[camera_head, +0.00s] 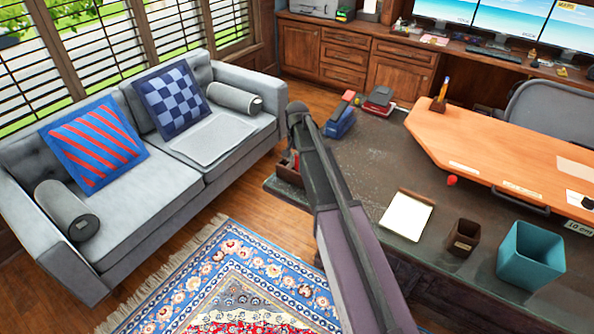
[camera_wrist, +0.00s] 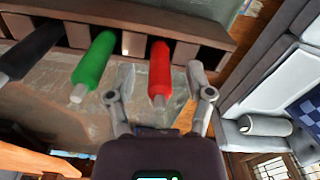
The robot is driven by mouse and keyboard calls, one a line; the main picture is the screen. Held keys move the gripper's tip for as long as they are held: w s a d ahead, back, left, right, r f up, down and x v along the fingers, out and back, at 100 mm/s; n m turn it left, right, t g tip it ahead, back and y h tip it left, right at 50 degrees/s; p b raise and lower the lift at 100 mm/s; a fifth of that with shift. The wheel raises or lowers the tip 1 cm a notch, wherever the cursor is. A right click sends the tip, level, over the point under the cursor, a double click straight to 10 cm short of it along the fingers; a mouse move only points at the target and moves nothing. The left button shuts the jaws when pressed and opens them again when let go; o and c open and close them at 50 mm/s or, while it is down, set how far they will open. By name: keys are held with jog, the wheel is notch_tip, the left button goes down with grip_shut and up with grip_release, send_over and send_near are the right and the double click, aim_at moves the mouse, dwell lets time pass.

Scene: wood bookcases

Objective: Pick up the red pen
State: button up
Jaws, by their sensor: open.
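The red pen (camera_wrist: 160,72) is a thick marker-like stick in the wrist view, with a paler tip toward me. It sits in a slot of a wooden holder (camera_wrist: 206,32). My gripper (camera_wrist: 160,82) is open, with one finger on each side of the pen and gaps visible between. A green pen (camera_wrist: 93,62) and a black pen (camera_wrist: 38,48) stand in slots to its left. In the head view the holder (camera_head: 288,176) shows at the desk's left edge, partly behind my arm. My gripper's fingers are hidden there.
The dark desk (camera_head: 375,160) bears a blue and red stapler-like item (camera_head: 341,122), a notepad (camera_head: 407,214), a brown cup (camera_head: 463,238), a teal bin (camera_head: 530,256) and a red ball (camera_head: 452,180). A grey sofa (camera_head: 140,200) stands left, beyond open floor and a rug.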

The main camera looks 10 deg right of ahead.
jog(key=shift+f+b, duration=0.6)
jog(key=shift+f, duration=0.25)
grip_shut()
